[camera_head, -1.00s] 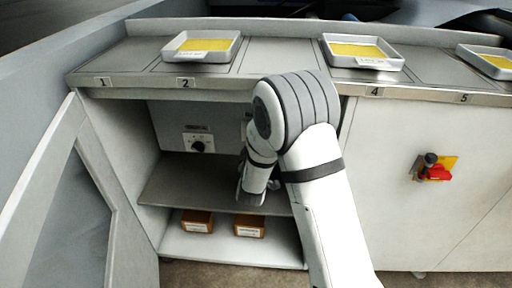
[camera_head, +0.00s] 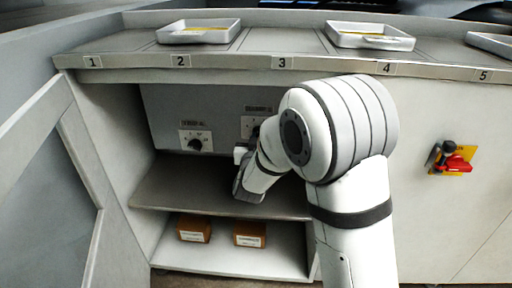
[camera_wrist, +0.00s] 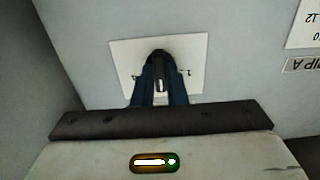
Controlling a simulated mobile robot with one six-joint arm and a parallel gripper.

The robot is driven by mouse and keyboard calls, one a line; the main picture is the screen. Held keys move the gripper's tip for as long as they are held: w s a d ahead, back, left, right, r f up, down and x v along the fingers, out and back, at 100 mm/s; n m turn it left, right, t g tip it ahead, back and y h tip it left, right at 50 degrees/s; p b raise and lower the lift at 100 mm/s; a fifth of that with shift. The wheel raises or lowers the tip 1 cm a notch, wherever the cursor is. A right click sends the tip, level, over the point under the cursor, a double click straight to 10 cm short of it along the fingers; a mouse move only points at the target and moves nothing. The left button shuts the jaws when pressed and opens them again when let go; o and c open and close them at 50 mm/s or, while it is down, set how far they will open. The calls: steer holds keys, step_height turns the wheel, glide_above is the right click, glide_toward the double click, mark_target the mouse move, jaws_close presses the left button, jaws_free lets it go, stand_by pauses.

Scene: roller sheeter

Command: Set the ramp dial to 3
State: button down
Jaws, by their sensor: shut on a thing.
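In the wrist view a dark round dial knob (camera_wrist: 159,55) stands on a white square plate (camera_wrist: 191,55). My gripper (camera_wrist: 160,82) has its two dark fingers on either side of the knob and is shut on it. A pale mark shows on the knob between the fingers; the scale numbers cannot be read. In the head view a right dial plate (camera_head: 249,122) shows on the cabinet's back panel, its knob mostly hidden by my arm. A left dial (camera_head: 195,144) on its own white plate is free. The labels above both are too small to read surely.
The open cabinet has a middle shelf (camera_head: 170,192) and two brown boxes (camera_head: 193,229) (camera_head: 250,235) below. An open door (camera_head: 85,170) stands at left. A red and yellow switch (camera_head: 455,162) is on the right front. Trays (camera_head: 370,37) stand on the counter above.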

steer(key=shift+m+b, duration=0.7)
steer(key=shift+m, duration=1.4)
steer(key=c, duration=1.5)
jaws_free()
steer(key=shift+o, duration=0.2)
steer(key=s+p, duration=0.2)
steer(key=s, duration=0.5)
steer(key=shift+s+a, duration=0.2)
steer(key=shift+s, duration=0.2)
